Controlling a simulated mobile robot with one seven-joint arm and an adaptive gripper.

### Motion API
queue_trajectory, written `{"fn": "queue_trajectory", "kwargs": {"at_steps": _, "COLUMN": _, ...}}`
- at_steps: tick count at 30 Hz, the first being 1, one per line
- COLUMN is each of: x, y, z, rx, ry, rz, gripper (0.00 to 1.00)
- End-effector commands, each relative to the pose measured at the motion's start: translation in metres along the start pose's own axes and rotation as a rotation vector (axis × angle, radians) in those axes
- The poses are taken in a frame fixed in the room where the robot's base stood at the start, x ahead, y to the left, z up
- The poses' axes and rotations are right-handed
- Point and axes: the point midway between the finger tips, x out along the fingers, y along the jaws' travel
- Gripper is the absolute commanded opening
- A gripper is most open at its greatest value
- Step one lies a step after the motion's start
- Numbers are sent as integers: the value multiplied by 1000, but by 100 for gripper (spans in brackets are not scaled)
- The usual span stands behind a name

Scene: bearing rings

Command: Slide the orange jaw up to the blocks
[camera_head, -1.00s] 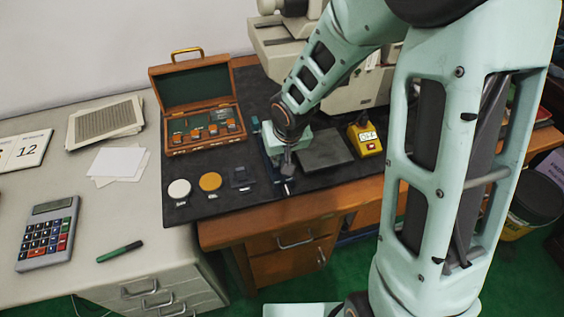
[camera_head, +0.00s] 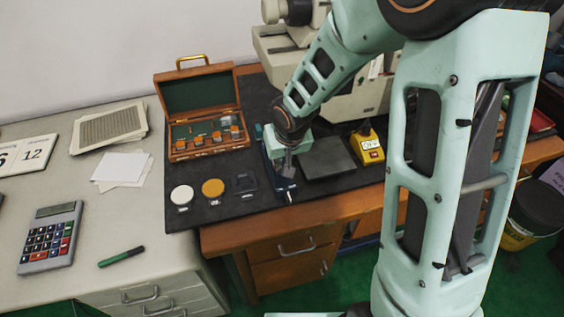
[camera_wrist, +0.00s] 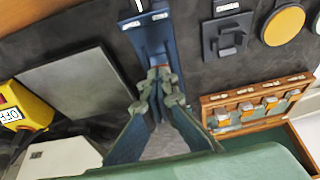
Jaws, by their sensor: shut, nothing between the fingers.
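A dark blue vise-like rail fixture (camera_wrist: 150,38) runs up from my fingertips in the wrist view; its near end (camera_head: 287,186) shows below my gripper in the head view. My gripper (camera_wrist: 158,78) is shut and empty, its fingertips low over the rail. A small orange-red strip (camera_wrist: 160,68) shows just beyond the fingertips, probably part of the orange jaw; my fingers hide most of it. Small pale, metallic pieces (camera_wrist: 138,8) show at the rail's top end in the wrist view; I cannot tell whether they are the blocks. Contact between fingertips and jaw cannot be told.
A dark square holder (camera_head: 243,183), an orange disc (camera_head: 213,188) and a white disc (camera_head: 182,195) lie left. An open wooden case (camera_head: 207,148) stands behind.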

Motion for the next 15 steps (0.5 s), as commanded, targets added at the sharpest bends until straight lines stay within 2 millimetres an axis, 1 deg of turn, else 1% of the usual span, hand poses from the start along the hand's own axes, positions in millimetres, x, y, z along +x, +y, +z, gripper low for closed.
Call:
{"fn": "queue_trajectory", "kwargs": {"at_steps": 1, "x": 1, "y": 0, "z": -2, "rx": 0, "ry": 6, "rz": -2, "gripper": 0}}
{"fn": "queue_trajectory", "kwargs": {"at_steps": 5, "x": 0, "y": 0, "z": 0, "rx": 0, "ry": 7, "rz": -2, "gripper": 0}}
{"fn": "queue_trajectory", "kwargs": {"at_steps": 15, "x": -6, "y": 0, "z": 16, "rx": 1, "ry": 4, "rz": -1, "gripper": 0}}
